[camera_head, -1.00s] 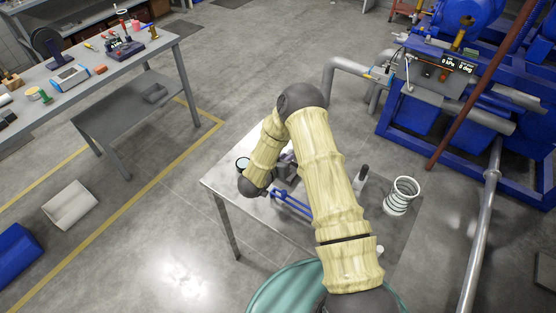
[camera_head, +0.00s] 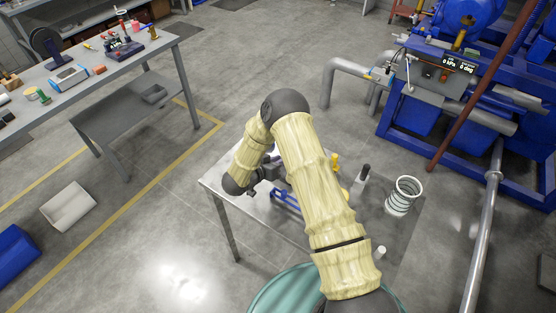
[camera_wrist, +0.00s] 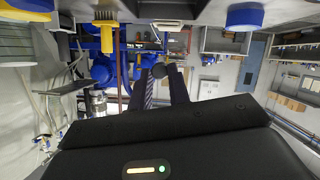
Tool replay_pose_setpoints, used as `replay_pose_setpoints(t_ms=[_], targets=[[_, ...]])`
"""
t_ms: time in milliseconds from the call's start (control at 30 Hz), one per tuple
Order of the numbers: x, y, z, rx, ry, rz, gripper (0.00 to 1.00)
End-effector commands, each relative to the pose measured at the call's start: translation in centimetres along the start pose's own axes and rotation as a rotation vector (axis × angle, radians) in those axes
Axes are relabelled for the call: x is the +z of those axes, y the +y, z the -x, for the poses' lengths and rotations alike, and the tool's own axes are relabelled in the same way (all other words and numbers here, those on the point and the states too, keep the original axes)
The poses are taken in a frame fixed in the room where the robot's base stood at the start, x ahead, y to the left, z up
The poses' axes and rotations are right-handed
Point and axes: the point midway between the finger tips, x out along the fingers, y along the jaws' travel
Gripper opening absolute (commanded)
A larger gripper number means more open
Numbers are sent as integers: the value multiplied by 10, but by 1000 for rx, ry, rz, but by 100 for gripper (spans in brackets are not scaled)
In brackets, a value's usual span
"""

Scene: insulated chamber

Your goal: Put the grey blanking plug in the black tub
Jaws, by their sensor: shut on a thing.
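My gripper (camera_wrist: 165,73) shows in the wrist view, its two dark fingers closed on a small dark grey round piece (camera_wrist: 158,70), which looks like the grey blanking plug. The fingers cover part of it. In the head view my gripper (camera_head: 268,172) is over the left part of the metal table (camera_head: 222,196), largely behind my arm, and the held piece cannot be made out there. I cannot make out the black tub in either current view; my arm covers part of the tabletop.
On the table are a blue tool (camera_head: 285,200), a yellow piece (camera_head: 335,162), a black-topped upright piece (camera_head: 363,174), a white coil (camera_head: 403,194) and a small white cylinder (camera_head: 380,252). The wrist view is upside down, with a blue cap (camera_wrist: 244,17) near its top.

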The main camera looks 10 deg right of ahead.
Motion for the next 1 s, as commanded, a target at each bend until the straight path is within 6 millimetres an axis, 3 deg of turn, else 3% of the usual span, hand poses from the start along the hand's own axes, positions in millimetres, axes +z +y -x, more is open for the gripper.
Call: replay_pose_setpoints(t_ms=[500,1000], targets=[[45,-13,-19,0,1,-1,0],[48,-14,-20,0,1,-1,0]])
